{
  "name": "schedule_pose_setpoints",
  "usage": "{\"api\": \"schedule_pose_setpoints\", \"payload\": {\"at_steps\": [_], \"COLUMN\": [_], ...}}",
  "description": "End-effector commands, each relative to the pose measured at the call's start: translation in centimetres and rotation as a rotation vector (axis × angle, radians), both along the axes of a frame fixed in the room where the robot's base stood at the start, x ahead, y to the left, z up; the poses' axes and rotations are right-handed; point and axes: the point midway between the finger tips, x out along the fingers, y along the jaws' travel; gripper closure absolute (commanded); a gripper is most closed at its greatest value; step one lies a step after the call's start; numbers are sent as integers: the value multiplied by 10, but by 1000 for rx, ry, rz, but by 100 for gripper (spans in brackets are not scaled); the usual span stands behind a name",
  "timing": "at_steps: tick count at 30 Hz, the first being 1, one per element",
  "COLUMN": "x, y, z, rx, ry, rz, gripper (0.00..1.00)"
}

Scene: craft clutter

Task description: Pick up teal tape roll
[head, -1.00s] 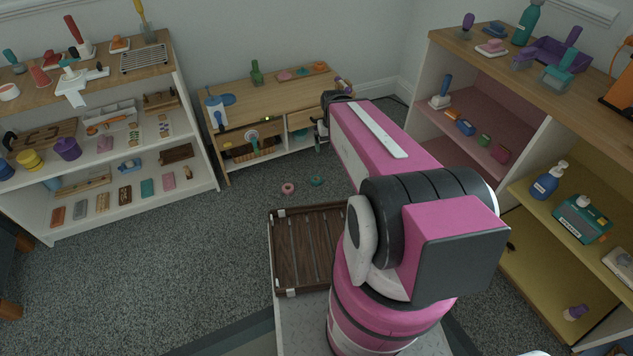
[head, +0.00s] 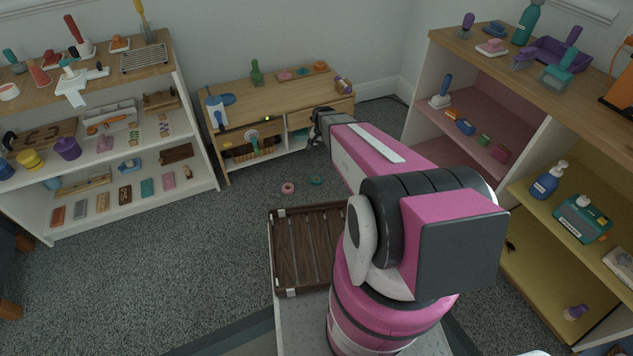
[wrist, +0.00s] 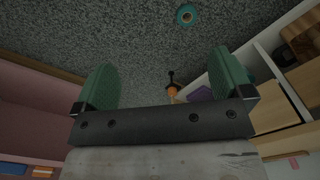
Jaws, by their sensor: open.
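The teal tape roll (head: 317,181) lies on the grey carpet in front of the low wooden cabinet. It also shows as a teal ring near the top edge of the wrist view (wrist: 186,15). My gripper (head: 313,141) is above the floor, in front of the cabinet and apart from the roll. In the wrist view my gripper (wrist: 165,82) has its two green-padded fingers wide apart, with nothing held between them. The roll appears beyond the fingertips. Its underside is hidden.
A pink roll (head: 288,188) lies left of the teal one. A brown slatted tray (head: 296,248) is in front of my arm. The low cabinet (head: 272,100) is behind, with shelves on both sides. Carpet around the rolls is otherwise clear.

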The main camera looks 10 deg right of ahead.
Motion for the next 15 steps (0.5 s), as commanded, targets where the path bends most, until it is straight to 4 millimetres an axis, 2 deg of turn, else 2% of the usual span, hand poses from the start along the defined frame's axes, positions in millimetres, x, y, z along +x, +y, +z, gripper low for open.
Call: {"api": "schedule_pose_setpoints", "payload": {"at_steps": [1,6,12,15], "x": [29,81,124,135], "y": [0,-1,-1,-2], "z": [-32,-116,-205,-233], "rx": [0,-1,0,0], "ry": [2,4,4,3], "rz": [-51,-235,-422,-483], "gripper": [2,2,2,2]}}
